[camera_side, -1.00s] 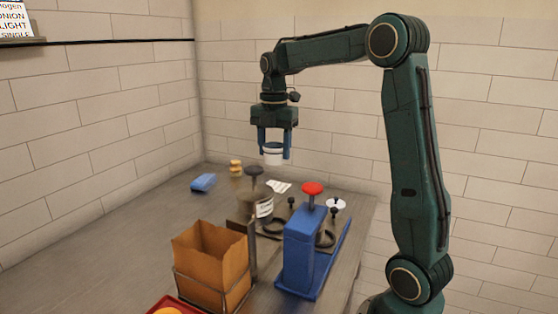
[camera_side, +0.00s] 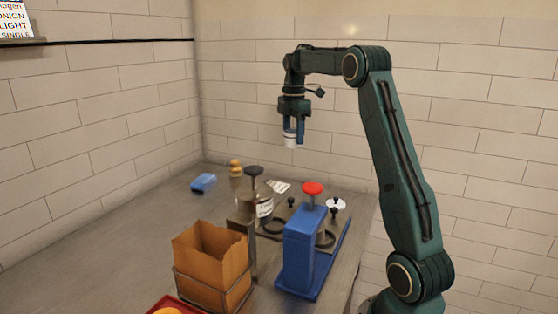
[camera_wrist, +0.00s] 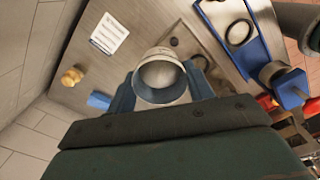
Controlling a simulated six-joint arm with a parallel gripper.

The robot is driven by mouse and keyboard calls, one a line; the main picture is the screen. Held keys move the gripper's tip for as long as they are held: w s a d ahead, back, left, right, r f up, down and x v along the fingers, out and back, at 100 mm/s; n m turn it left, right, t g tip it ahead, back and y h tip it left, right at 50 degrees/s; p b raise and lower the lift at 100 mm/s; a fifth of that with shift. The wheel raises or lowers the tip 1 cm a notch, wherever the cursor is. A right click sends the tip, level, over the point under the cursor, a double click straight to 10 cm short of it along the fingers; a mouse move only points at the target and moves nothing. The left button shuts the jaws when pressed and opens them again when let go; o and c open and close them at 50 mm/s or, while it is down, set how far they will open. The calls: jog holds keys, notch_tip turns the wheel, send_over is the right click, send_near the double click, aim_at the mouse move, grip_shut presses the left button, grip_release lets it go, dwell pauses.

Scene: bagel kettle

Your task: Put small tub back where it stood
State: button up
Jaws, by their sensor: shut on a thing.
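The small tub (camera_side: 291,140) is a small white cup with a dark band at its top. My gripper (camera_side: 291,127) is shut on it and holds it upright in the air, well above the table. In the wrist view the tub (camera_wrist: 161,76) sits between my two blue fingers, its round opening facing the camera, and it looks empty. Part of the table behind it is hidden by the tub.
The left table area is clear.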

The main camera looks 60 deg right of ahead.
jog(key=s+d+m, duration=0.1)
jog(key=d+m, duration=0.1)
jog(key=d, duration=0.4)
jog(key=shift+s+a+f, duration=0.1)
jog(key=shift+s+f, duration=0.05)
jog(key=shift+f, duration=10.3)
jog(key=shift+f, duration=0.15)
jog(key=o, duration=1)
jog(key=shift+o, duration=0.2)
notch_tip(320, 180, up, 12)
jog(key=shift+a+r, duration=0.1)
jog(key=shift+r, duration=0.1)
